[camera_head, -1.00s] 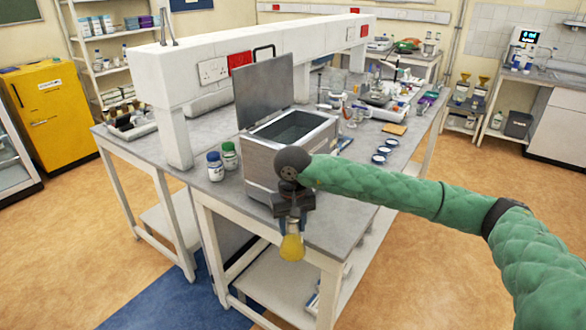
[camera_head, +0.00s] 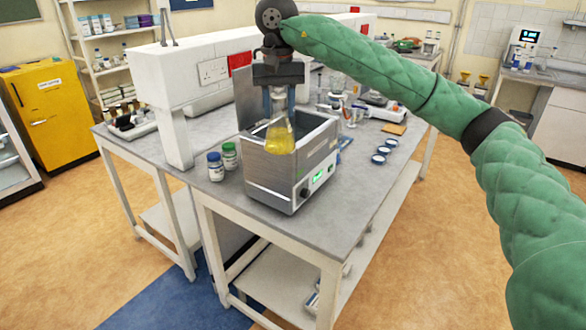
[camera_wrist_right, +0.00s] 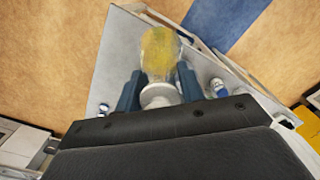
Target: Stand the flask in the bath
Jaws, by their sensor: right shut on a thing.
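The flask (camera_head: 281,138) is clear glass with yellow liquid in its lower part. My right gripper (camera_head: 279,100) is shut on its neck and holds it upright. In the head view the flask overlaps the front wall and opening of the bath; its exact depth over the bath is hard to tell. The right wrist view shows the flask (camera_wrist_right: 160,55) between the two blue fingers (camera_wrist_right: 158,92). The bath (camera_head: 290,180) is a steel box with a green-lit display, standing on the bench corner. Its lid (camera_head: 245,100) is raised, partly hidden behind my gripper. My left gripper is not in view.
Two capped bottles, one blue (camera_head: 215,168) and one green (camera_head: 230,157), stand left of the bath. A white shelf unit (camera_head: 180,85) rises behind. Small dishes (camera_head: 380,158) and glassware lie to the right. The bench front edge is clear.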

